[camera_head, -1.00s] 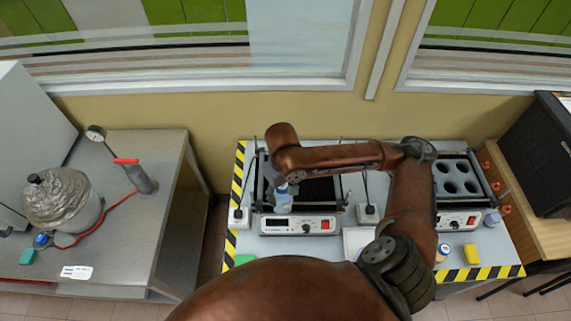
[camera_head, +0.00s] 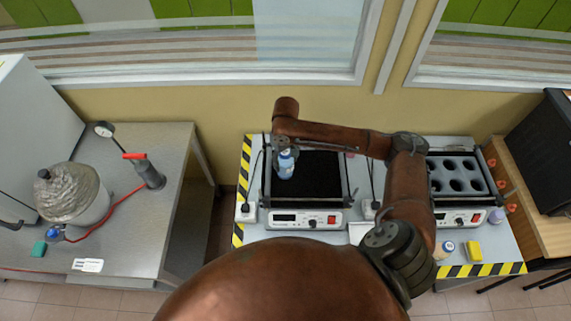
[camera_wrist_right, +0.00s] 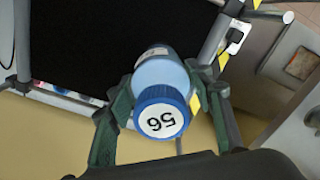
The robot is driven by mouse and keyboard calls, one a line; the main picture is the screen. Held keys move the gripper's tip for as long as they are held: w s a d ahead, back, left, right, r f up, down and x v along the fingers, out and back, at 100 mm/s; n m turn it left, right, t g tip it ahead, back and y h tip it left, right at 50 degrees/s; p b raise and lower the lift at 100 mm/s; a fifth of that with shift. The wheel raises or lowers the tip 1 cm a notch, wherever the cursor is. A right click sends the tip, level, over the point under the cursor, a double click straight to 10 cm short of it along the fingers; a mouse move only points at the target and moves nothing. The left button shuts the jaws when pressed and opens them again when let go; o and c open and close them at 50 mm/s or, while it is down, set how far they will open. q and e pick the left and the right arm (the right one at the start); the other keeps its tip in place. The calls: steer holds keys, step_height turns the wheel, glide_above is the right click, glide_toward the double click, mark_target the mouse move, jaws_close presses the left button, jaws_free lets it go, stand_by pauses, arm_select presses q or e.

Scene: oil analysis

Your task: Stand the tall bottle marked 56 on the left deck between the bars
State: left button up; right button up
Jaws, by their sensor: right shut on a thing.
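The tall bottle marked 56 (camera_head: 286,166) is pale blue with a blue cap. In the right wrist view its cap (camera_wrist_right: 161,112) shows the number 56. My right gripper (camera_wrist_right: 157,100) is shut on the bottle, one finger on each side. In the head view my right gripper (camera_head: 284,148) is over the left part of the left deck (camera_head: 320,175), a black surface with bars (camera_head: 347,180) along its sides. The bottle looks upright, inside the left bar. I cannot tell whether its base touches the deck. My left gripper is not in view.
A second device with a holed block (camera_head: 455,175) stands to the right. A small bottle (camera_head: 444,249) and a yellow block (camera_head: 473,251) lie near the front edge. A metal bench with a wrapped flask (camera_head: 75,195) is at left. The deck's right part is clear.

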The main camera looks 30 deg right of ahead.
steer(key=shift+w+d+f, duration=0.1)
steer(key=shift+w+f, duration=0.3)
steer(key=shift+w, duration=0.05)
steer(key=shift+d+f, duration=0.1)
steer(key=shift+f, duration=1.6)
steer(key=shift+w+p, duration=0.1)
steer(key=shift+p, duration=0.2)
steer(key=o, duration=1.1)
steer(key=shift+f, duration=0.15)
steer(key=shift+c, duration=0.2)
steer(key=o, duration=0.3)
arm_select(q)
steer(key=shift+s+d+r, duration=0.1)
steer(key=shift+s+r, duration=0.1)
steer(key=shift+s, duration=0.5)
arm_select(e)
steer(key=shift+o, duration=0.7)
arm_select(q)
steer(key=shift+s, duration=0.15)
